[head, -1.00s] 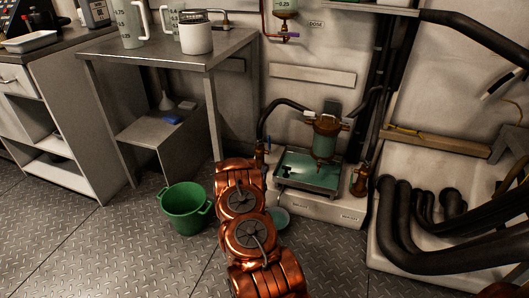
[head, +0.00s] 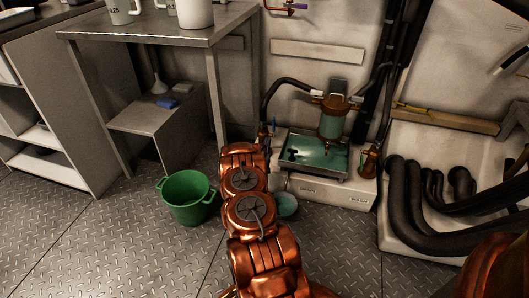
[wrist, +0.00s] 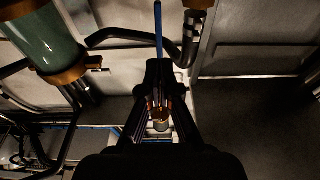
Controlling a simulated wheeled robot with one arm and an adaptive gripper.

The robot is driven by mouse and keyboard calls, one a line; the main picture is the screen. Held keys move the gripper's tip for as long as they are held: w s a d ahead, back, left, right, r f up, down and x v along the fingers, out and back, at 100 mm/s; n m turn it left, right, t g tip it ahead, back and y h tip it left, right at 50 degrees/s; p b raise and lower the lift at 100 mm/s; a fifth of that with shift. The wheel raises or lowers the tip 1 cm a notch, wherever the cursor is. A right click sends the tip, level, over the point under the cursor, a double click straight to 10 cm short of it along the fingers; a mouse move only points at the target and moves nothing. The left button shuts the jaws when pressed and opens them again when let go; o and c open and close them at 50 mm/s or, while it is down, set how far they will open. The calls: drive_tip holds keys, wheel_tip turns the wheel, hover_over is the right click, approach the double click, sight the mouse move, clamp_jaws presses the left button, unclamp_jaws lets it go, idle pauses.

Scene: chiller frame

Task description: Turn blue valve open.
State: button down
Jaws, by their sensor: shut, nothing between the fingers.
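The blue valve handle (wrist: 158,32) is a thin upright bar in the wrist view, running from the top edge down to my fingertips. In the head view it is a small blue mark (head: 273,128) just beyond the end of my copper arm, left of the tray. My gripper (wrist: 160,68) looks shut, its dark fingertips together at the lower end of the bar in the picture. I cannot tell whether they touch it. A copper-coloured fitting (wrist: 161,112) shows between the finger links. My gripper is not clear in the head view.
A copper and glass vessel (head: 332,121) stands over a tray of green liquid (head: 342,172), right of the valve. A black hose (head: 277,88) arches above it. A green bucket (head: 188,197) and a small bowl (head: 286,205) are on the floor. A metal table (head: 213,32) is at left.

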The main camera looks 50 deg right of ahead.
drive_tip(key=b+x, duration=0.2)
drive_tip(key=x, duration=0.5)
drive_tip(key=shift+d+b, duration=0.25)
drive_tip(key=shift+b, duration=0.1)
drive_tip(key=shift+w, duration=0.15)
